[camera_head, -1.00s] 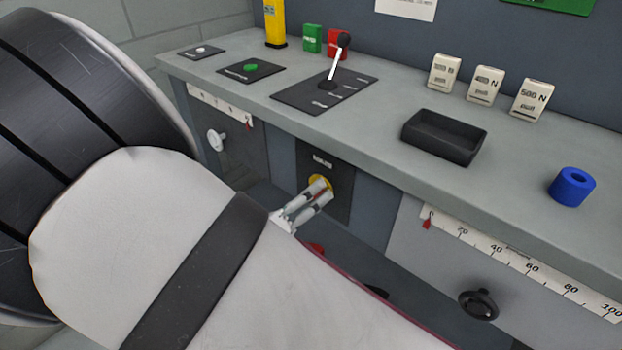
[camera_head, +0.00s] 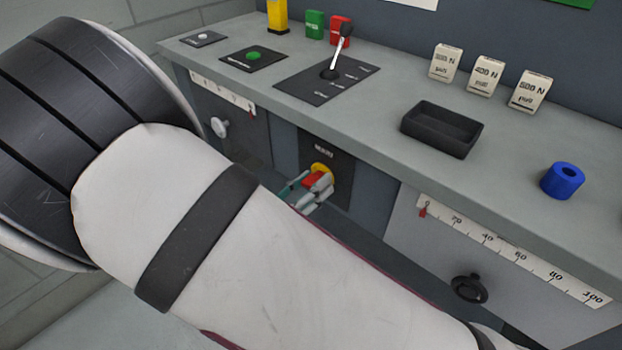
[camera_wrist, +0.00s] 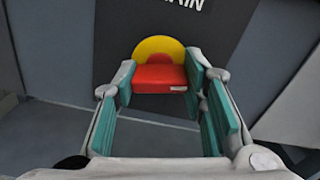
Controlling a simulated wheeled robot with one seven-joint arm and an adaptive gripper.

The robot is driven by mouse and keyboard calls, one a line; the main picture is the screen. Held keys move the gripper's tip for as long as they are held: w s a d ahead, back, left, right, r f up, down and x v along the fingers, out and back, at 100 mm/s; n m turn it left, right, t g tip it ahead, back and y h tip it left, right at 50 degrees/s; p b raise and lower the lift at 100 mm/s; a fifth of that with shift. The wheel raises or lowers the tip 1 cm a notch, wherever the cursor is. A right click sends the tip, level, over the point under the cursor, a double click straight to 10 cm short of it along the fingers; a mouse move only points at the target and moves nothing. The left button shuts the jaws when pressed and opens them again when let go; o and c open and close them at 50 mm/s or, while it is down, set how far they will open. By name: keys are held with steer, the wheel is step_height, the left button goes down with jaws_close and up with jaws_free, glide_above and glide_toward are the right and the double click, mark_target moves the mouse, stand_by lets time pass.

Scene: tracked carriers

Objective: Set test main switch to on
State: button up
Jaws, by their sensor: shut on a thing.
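The main switch is a red handle (camera_wrist: 160,78) on a yellow round base (camera_wrist: 158,48), mounted on a dark plate marked MAIN (camera_head: 340,165) on the front of the bench. In the head view the red handle (camera_head: 314,180) shows partly between my fingers, with the yellow base (camera_head: 321,168) just behind. My gripper (camera_wrist: 160,80) is shut on the red handle, one teal-padded finger on each side. It also shows in the head view (camera_head: 313,188), partly hidden by my arm. In the wrist view the handle's wide face lies across the picture.
Above on the bench top are a lever (camera_head: 340,55) on a black plate, a black tray (camera_head: 441,130), a blue ring (camera_head: 563,181) and several white weights. A black knob (camera_head: 469,288) and a ruled scale (camera_head: 520,255) are on the front at right.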

steer(key=shift+m, duration=1.3)
steer(key=o, duration=1.2)
steer(key=shift+c, duration=0.2)
steer(key=v, duration=1.2)
steer(key=shift+s+a, duration=0.1)
